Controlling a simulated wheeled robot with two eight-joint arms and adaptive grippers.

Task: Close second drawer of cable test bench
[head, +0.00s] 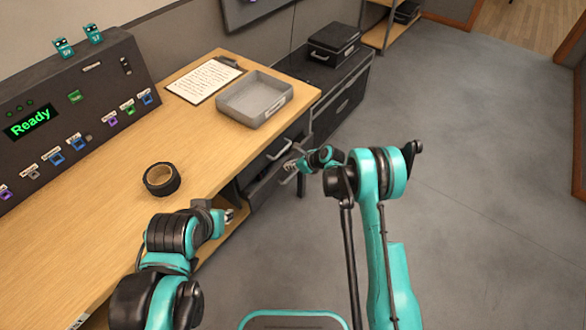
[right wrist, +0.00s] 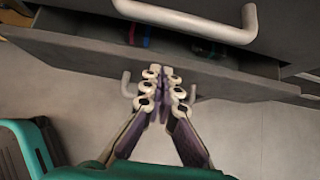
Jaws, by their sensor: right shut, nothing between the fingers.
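The cable test bench has dark grey drawers under its wooden top. In the right wrist view one drawer (right wrist: 75,48) stands partly open below a closed-looking upper front with a grey bar handle (right wrist: 190,20). Small blue and red items show inside. The open drawer's own handle (right wrist: 127,84) shows on both sides of my fingers. My right gripper (right wrist: 163,72) is shut and empty, its tips at the open drawer's front; contact cannot be told. In the head view the right gripper (head: 291,164) is beside the drawer handles. My left gripper (head: 230,215) is by the bench's front edge, its jaws unclear.
A dark cabinet (head: 340,95) stands beyond. The floor at right is clear.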

